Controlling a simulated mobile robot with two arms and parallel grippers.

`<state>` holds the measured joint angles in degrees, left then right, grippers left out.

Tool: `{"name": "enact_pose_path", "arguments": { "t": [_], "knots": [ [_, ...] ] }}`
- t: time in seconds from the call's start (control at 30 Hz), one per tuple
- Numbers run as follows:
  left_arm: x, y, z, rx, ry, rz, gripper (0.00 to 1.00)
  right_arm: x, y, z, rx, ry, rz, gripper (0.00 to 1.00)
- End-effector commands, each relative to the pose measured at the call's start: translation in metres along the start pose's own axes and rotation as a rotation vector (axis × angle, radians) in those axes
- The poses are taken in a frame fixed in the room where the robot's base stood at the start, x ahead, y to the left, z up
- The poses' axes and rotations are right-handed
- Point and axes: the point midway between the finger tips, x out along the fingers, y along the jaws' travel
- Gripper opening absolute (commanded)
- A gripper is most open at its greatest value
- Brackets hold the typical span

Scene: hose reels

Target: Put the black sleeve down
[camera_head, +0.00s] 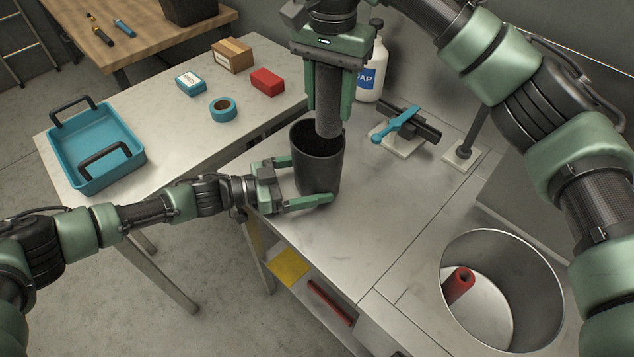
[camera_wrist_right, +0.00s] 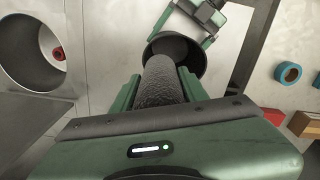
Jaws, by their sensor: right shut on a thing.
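My right gripper (camera_head: 338,85) is shut on the black sleeve (camera_head: 327,105), a dark, rough tube held roughly upright. The sleeve's lower end is at the mouth of a dark round cup (camera_head: 318,172) on the metal bench; I cannot tell how far in it reaches. In the right wrist view the sleeve (camera_wrist_right: 163,78) runs from between the fingers to the cup (camera_wrist_right: 190,57). My left gripper (camera_head: 306,182) has a finger on either side of the cup, low down; I cannot tell if both fingers press on it.
A soap bottle (camera_head: 371,70) and a blue-handled clamp (camera_head: 400,125) stand behind and right of the cup. A metal bin (camera_head: 543,282) with a red roll (camera_head: 459,284) is at the right. The left table holds a blue tray (camera_head: 125,170), tape (camera_head: 222,109) and boxes.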

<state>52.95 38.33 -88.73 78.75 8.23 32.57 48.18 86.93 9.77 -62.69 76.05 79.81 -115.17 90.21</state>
Motion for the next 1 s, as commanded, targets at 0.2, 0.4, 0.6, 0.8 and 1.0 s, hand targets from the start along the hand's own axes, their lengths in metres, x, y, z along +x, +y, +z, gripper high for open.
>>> {"name": "enact_pose_path", "arguments": {
  "t": [0.2,0.4,0.6,0.8,1.0],
  "knots": [
    [0.0,0.0,0.0,0.0,-0.001,0.0,0.72,-0.004,-0.025,-0.004,0.116,-0.002,-0.001,0.03],
    [0.0,0.0,0.0,0.0,0.0,0.0,0.72,0.031,-0.026,-0.004,0.129,-0.005,0.001,0.03],
    [0.0,0.0,0.0,0.0,0.0,0.0,0.72,0.085,-0.026,-0.005,0.129,-0.002,0.003,0.03],
    [0.0,0.0,0.0,0.0,-0.001,0.0,0.72,0.124,-0.026,-0.005,0.128,-0.001,0.0,0.03],
    [0.0,0.0,0.0,0.0,-0.001,0.0,0.72,0.139,-0.026,-0.005,0.128,-0.001,0.0,0.03]
  ]
}}
